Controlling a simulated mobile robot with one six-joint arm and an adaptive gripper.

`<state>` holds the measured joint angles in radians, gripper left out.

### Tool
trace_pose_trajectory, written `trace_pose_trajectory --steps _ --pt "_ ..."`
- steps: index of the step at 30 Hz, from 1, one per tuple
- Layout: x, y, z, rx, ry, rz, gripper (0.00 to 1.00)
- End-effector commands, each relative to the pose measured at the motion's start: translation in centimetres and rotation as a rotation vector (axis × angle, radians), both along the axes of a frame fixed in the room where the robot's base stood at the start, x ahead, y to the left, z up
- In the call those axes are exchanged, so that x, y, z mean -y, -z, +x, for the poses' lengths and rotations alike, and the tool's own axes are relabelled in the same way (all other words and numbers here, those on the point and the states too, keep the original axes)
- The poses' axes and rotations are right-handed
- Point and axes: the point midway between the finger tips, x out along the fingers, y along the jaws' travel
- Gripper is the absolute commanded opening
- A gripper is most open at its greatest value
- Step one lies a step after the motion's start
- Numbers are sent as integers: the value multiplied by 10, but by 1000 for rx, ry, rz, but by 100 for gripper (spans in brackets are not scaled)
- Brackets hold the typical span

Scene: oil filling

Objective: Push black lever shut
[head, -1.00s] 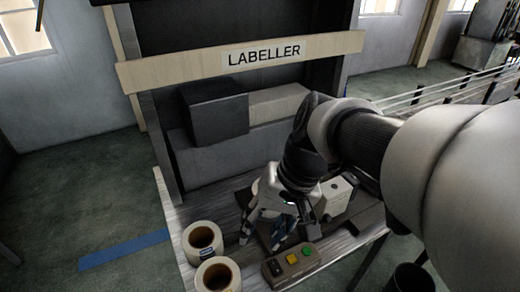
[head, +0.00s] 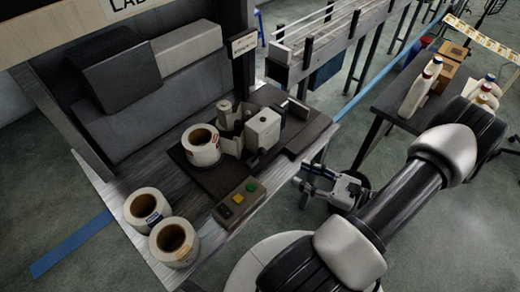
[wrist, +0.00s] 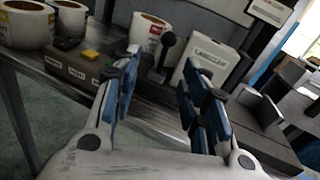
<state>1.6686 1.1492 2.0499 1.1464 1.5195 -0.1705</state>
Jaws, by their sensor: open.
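The black lever (wrist: 165,52) with a rounded knob stands up beside the white labeller unit (wrist: 205,68) in the wrist view. In the head view the lever is small and dark, in front of the white unit (head: 263,131). My gripper (wrist: 158,76) is open and empty, with blue pads on its fingers. It points toward the lever, which shows beyond the gap between the fingers. In the head view my gripper (head: 306,180) is to the right of the labeller, off the table's edge, apart from the lever. A label roll (head: 201,147) sits on the labeller's dark plate.
Two more label rolls (head: 147,208) (head: 174,243) stand at the table's front left. A button box (head: 238,201) with yellow and green buttons lies at the front edge. A conveyor (head: 310,40) runs behind, and a table with white bottles (head: 422,85) is at right.

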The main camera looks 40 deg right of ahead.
Motion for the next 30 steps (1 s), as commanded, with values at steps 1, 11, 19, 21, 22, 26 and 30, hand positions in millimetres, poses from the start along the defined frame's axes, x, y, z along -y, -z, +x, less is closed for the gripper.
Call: trace_pose_trajectory --steps 1,11,19,21,22,26,30 --pt "3 6 -5 9 38 23 40" --pt "-2 11 19 17 70 44 40" --pt "-18 11 77 17 66 43 40" --pt "-21 11 92 17 66 42 40" --pt "-23 11 98 16 65 42 40" --pt "-29 11 123 15 67 41 40" --pt "-34 11 143 17 68 41 40"
